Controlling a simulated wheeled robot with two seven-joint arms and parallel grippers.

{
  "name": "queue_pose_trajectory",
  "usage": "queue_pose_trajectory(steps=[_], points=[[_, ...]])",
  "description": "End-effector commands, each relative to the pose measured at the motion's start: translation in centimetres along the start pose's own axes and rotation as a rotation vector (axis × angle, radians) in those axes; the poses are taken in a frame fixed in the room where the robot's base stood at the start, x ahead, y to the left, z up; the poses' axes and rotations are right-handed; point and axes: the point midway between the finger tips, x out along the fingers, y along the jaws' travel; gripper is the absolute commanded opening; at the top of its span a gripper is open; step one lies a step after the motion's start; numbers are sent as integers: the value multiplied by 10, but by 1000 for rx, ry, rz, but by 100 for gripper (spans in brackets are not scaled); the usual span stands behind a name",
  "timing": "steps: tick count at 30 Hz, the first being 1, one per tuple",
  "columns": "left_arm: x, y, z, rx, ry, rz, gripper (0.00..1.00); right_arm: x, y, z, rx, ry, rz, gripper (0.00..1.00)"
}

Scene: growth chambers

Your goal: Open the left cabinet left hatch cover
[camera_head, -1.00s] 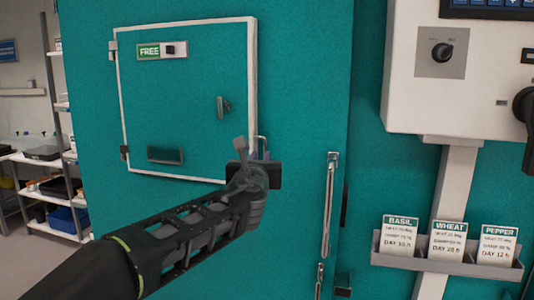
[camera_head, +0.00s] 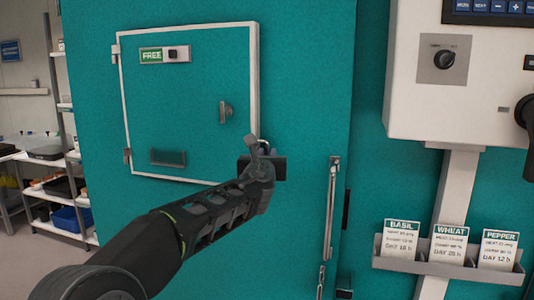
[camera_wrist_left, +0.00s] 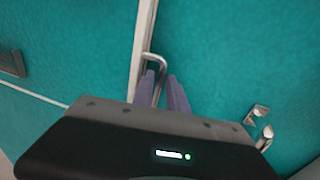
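The hatch cover (camera_head: 190,110) is a teal panel with a white rim on the teal cabinet front. It carries a green FREE label (camera_head: 151,55) and a small latch (camera_head: 225,111), and it looks closed. A thin metal bar handle (camera_wrist_left: 153,58) stands at its right edge, mostly hidden behind my gripper in the head view. My left gripper (camera_head: 262,148) is at this lower right edge. In the left wrist view its two fingers (camera_wrist_left: 162,82) are apart, with the handle's lower part between their tips; contact is not clear. My right gripper is out of view.
A long vertical handle (camera_head: 331,210) is on the cabinet right of the hatch. A white control box (camera_head: 410,90) and a card rack (camera_head: 425,268) are farther right. Shelves with bins (camera_head: 70,218) stand at the left.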

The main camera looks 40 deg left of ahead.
Motion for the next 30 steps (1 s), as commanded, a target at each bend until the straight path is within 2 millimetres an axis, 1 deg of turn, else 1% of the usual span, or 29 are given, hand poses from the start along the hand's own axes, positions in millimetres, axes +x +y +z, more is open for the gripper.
queue_pose_trajectory(steps=[6, 13, 30], points=[[0, 0, 0, 0, 0, 0, 18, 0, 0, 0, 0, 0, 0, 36], [0, 0, 0, 0, 0, 0, 0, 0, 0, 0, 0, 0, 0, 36], [0, 0, 0, 0, 0, 0, 0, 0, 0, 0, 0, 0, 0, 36]])
